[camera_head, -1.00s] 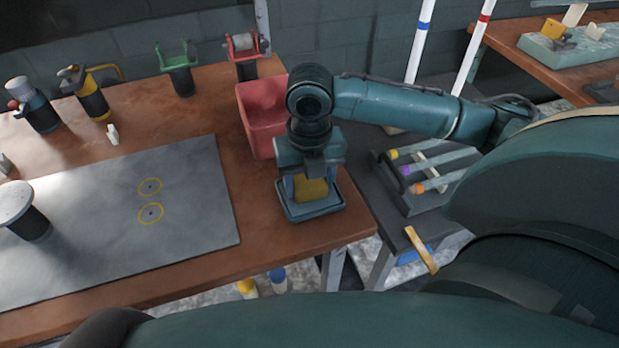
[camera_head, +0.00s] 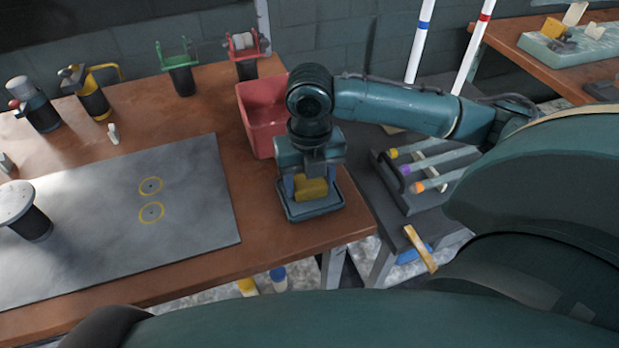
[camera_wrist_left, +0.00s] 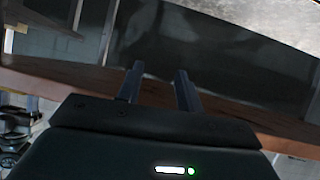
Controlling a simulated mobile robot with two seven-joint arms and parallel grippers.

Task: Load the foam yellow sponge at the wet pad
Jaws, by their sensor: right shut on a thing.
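The yellow foam sponge (camera_head: 311,190) is between the fingers of my right gripper (camera_head: 310,186), which is shut on it. The sponge is over the dark tray of the wet pad (camera_head: 315,211), near the front right of the bench. I cannot tell whether the sponge touches the pad, since the gripper covers part of both. My left gripper (camera_wrist_left: 158,88) shows in the left wrist view with its two fingers apart and nothing between them. It is not seen in the head view.
A red bin (camera_head: 262,125) stands just behind the tray. A grey mat (camera_head: 190,235) with two yellow rings covers the left of the bench (camera_head: 170,135). A rack of colour-tipped tubes (camera_head: 408,195) is at the right.

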